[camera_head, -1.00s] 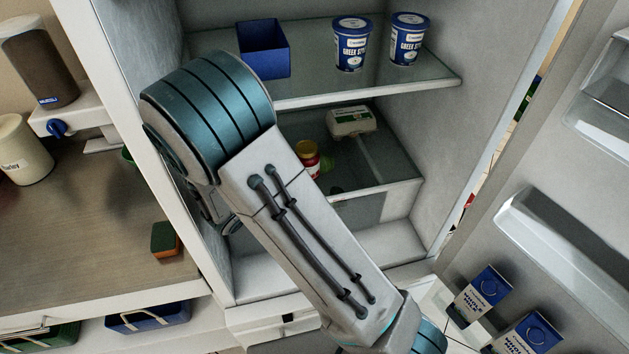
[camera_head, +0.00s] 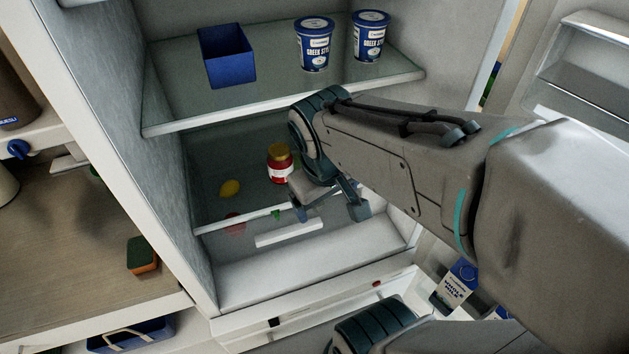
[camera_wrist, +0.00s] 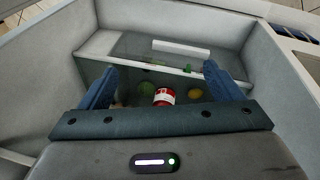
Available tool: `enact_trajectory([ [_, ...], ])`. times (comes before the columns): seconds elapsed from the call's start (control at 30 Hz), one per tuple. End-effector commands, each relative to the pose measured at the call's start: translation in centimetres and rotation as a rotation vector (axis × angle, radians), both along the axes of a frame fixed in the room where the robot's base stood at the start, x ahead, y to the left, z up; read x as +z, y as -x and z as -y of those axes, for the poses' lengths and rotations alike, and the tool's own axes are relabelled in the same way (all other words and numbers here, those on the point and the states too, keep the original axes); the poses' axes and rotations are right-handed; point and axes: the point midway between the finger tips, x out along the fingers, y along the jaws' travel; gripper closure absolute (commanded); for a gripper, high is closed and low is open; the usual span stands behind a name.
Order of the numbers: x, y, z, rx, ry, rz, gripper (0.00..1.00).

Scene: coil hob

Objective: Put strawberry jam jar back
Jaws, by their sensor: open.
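The strawberry jam jar (camera_head: 280,163), red with a gold lid and a white label, stands upright on the lower glass shelf (camera_head: 205,228) of the open fridge. It also shows in the wrist view (camera_wrist: 164,97), between the fingers and farther off. My gripper (camera_head: 329,210) is at the front of that shelf, to the right of the jar and nearer the camera. Its fingers are spread, with nothing between them; in the wrist view the open gripper (camera_wrist: 158,72) is apart from the jar. My arm covers the right part of the lower shelf.
The upper shelf holds a blue bin (camera_head: 227,56) and two yogurt tubs (camera_head: 314,44). The fridge side wall (camera_head: 165,160) bounds the left.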

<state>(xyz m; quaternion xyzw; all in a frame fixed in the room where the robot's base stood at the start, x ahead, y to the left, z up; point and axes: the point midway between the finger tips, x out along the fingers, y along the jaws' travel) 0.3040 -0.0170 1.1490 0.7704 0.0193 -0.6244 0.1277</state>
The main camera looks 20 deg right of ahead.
Motion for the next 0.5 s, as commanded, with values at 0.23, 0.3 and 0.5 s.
enact_trajectory([
  [0.23, 1.9, 1.5, -1.5, -0.162, -0.167, 0.126, 0.14],
  [0.3, 2.0, 1.5, -1.6, -0.175, -0.181, 0.133, 0.14],
  [0.5, 2.1, 1.6, -1.7, -0.177, -0.184, 0.134, 0.14],
])
